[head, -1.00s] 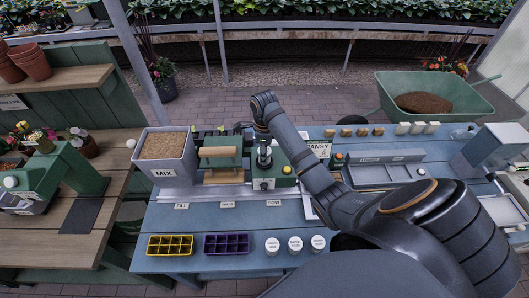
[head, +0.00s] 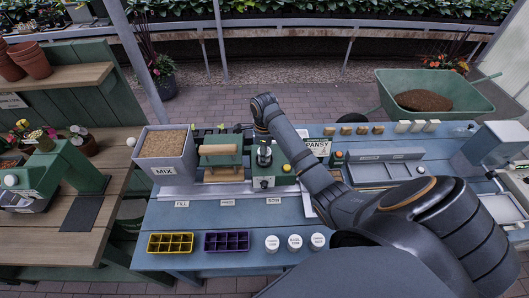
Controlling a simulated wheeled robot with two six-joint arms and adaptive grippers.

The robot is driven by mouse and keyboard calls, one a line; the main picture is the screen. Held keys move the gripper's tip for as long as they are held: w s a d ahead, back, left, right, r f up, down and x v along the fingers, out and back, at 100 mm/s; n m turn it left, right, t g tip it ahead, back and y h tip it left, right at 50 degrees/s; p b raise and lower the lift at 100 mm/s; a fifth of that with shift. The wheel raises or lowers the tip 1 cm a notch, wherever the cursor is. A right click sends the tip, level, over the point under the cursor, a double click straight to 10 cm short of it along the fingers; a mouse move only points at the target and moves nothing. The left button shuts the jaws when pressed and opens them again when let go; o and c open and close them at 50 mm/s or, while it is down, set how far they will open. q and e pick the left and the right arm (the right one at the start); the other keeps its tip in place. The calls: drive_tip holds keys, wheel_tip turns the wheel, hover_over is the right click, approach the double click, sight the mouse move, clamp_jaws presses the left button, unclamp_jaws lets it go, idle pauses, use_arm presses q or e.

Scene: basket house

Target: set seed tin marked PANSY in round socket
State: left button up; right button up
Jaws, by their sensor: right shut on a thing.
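My right arm reaches in from the lower right and bends down over the green unit (head: 264,182) behind the SOW label. My right gripper (head: 264,156) is dark and points down at the top of this unit. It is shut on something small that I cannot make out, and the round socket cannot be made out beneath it. Three white-topped tins (head: 295,241) stand in a row at the front of the blue table. Their lettering is too small to read. A sign reading PANSY (head: 317,147) stands behind my forearm. My left gripper is not in view.
A grey MIX bin (head: 167,153) and a wooden-handled press (head: 220,161) stand left of the green unit. Yellow (head: 170,244) and purple (head: 227,242) cell trays lie at the front. A grey tray (head: 385,170) is at right. The table's front middle strip is clear.

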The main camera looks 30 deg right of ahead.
drive_tip(key=o, duration=1.2)
drive_tip(key=o, duration=0.5)
drive_tip(key=shift+r, duration=0.1)
wheel_tip(320, 180, up, 3)
drive_tip(key=p, duration=0.4)
drive_tip(key=shift+r+p, duration=0.4)
drive_tip(key=shift+r, duration=2.05)
